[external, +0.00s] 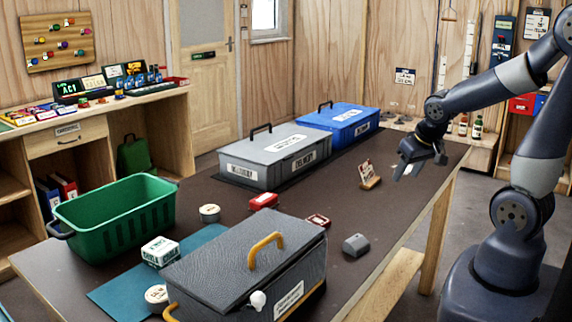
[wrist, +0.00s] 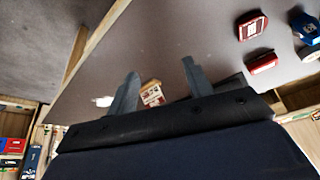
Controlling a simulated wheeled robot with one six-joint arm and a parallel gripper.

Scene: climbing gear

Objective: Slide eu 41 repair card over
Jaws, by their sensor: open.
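A small upright card with red and dark print, in a wooden stand (external: 370,181), stands on the dark table left of my gripper; its text is too small to read. It also shows in the wrist view (wrist: 152,94), between the fingers in the picture. A white flat piece (external: 408,170) shows by the fingers. In the wrist view a white patch (wrist: 103,101) lies beside the left finger, partly hidden. I cannot tell which one is the EU 41 card. My gripper (external: 418,168) is open and empty over the table's right part; its fingers show in the wrist view (wrist: 160,68).
A grey box (external: 275,157) and a blue box (external: 340,123) stand at the back. A dark lidded box (external: 235,262), a green crate (external: 115,218), a grey block (external: 356,245) and red items (external: 264,201) occupy the nearer table. The right edge is close to my gripper.

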